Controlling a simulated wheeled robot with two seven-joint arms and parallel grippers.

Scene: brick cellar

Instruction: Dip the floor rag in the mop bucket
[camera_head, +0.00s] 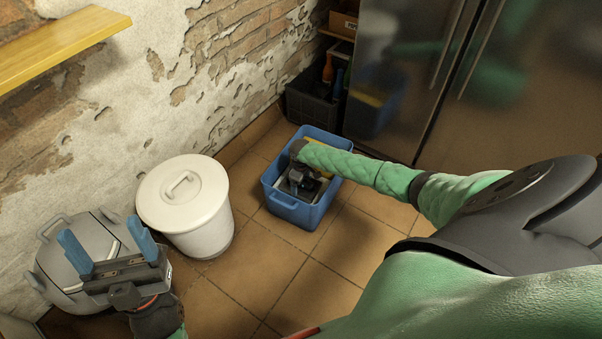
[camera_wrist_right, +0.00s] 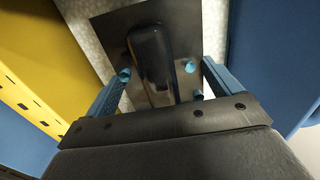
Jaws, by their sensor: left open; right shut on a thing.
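My right gripper (camera_head: 302,182) reaches down into a blue tub (camera_head: 288,207) on the tiled floor. In the right wrist view its blue fingers (camera_wrist_right: 160,85) are shut on a black handle (camera_wrist_right: 151,50) fixed to a dark flat plate (camera_wrist_right: 195,35). Pale speckled material (camera_wrist_right: 85,22) shows behind the plate; I cannot tell whether it is the floor rag. My left gripper (camera_head: 107,250) is open and empty, in front of a round grey container with handles (camera_head: 55,253). That container may be the mop bucket; I cannot tell for sure.
A white lidded bin (camera_head: 182,195) stands between the grey container and the tub. A dark crate with bottles (camera_head: 310,100) stands behind the tub. A steel fridge (camera_head: 400,60) is at the back right. A yellow shelf (camera_head: 60,45) juts out upper left. Floor tiles are clear before the tub.

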